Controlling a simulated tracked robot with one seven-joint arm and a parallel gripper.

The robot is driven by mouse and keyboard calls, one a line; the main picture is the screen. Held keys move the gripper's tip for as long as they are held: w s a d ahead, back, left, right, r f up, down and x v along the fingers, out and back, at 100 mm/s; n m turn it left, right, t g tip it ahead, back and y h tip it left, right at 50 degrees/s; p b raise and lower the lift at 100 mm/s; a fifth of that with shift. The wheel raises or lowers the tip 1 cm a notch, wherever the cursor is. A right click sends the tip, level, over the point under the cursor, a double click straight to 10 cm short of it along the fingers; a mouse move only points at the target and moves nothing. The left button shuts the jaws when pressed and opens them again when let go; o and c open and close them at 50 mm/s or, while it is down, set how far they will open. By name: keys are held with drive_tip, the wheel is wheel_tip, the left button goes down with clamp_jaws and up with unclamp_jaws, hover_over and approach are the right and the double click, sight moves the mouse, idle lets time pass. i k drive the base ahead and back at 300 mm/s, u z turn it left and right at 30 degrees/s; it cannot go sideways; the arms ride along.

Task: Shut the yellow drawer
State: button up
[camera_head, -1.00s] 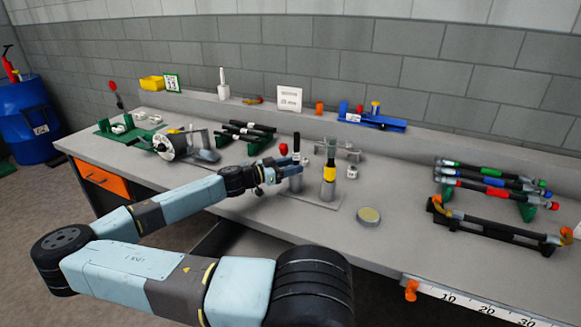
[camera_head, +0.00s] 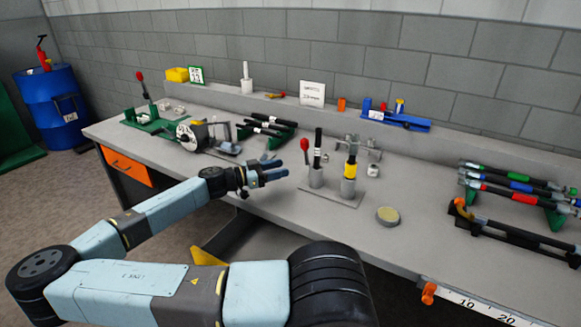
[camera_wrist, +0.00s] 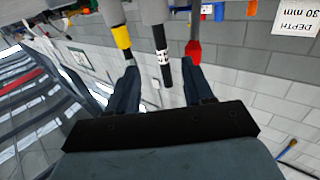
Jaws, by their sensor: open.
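A yellow panel (camera_head: 207,257) shows low in front of the bench, just above my forearm in the head view. It looks like a corner of the yellow drawer, standing out from under the bench; my arm hides the rest, so how far it is open cannot be told. My gripper (camera_head: 266,174) is open and empty, above the bench's front part, up and to the right of the yellow panel and left of the upright tools. In the wrist view its two fingers (camera_wrist: 162,75) are spread apart, with upright tools beyond them. The wrist view does not show the drawer.
An orange drawer front (camera_head: 127,166) sits flush at the bench's left end. Upright black and yellow tools stand on a plate (camera_head: 330,194) right of my gripper, with a red-knobbed lever (camera_head: 305,148). A round tin (camera_head: 388,216) is farther right. A blue barrel (camera_head: 52,106) stands at far left.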

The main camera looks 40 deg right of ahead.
sight(248, 237)
drive_tip(key=k, duration=1)
